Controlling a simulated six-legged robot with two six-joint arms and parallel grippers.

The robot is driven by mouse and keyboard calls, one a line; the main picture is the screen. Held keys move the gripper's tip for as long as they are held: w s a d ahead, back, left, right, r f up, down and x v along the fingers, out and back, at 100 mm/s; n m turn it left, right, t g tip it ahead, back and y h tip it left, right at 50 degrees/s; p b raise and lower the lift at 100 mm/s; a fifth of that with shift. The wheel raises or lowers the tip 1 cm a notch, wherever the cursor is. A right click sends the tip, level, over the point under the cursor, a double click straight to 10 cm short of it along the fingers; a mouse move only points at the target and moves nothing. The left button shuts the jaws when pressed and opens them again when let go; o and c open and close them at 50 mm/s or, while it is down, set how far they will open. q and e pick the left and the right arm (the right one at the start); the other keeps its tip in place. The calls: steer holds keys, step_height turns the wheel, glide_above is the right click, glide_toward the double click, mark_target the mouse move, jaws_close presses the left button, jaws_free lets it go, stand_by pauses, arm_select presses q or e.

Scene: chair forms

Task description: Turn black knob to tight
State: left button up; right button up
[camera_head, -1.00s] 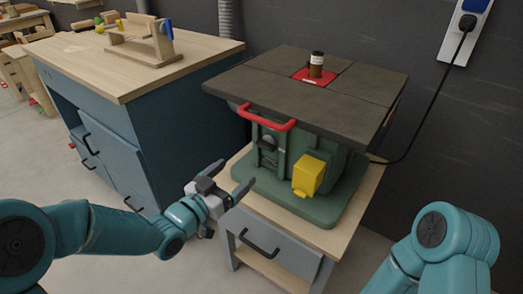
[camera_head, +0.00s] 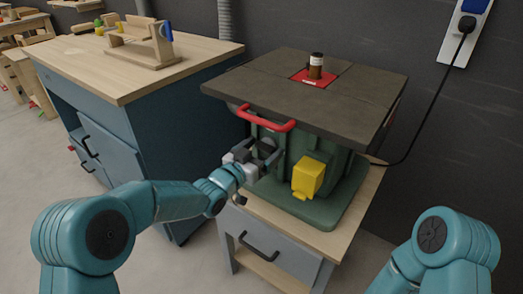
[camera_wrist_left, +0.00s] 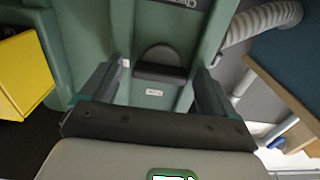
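The black knob (camera_wrist_left: 160,72) is on the green machine body (camera_head: 312,205), with a rounded top and a dark bar across it in the left wrist view. My left gripper (camera_wrist_left: 163,82) is open, with one finger on each side of the knob. Small gaps seem to show between fingers and knob; I cannot tell whether either touches. In the head view the left gripper (camera_head: 268,152) is at the machine's front, below the red handle (camera_head: 266,118), and mostly covers the knob. My right arm shows at the lower right, but its gripper is out of view.
A yellow box (camera_head: 308,177) sticks out of the machine to the right of the left gripper. The dark table top (camera_head: 300,100) overhangs it, with a brown jar (camera_head: 316,66) on a red plate. A blue workbench (camera_head: 180,130) stands to the left. A grey hose (camera_wrist_left: 262,22) is close by.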

arm_select(q)
steer(key=c, duration=0.9)
steer(key=shift+c, duration=0.2)
steer(key=shift+n, duration=0.4)
steer(key=n, duration=0.3)
steer(key=n+p, duration=0.1)
steer(key=n, duration=0.3)
steer(key=shift+n, duration=0.3)
steer(key=n+p, duration=0.1)
steer(key=n, duration=0.4)
steer(key=shift+f+n+p, duration=0.1)
steer(key=shift+n+p, duration=0.55)
steer(key=shift+n, duration=1.55)
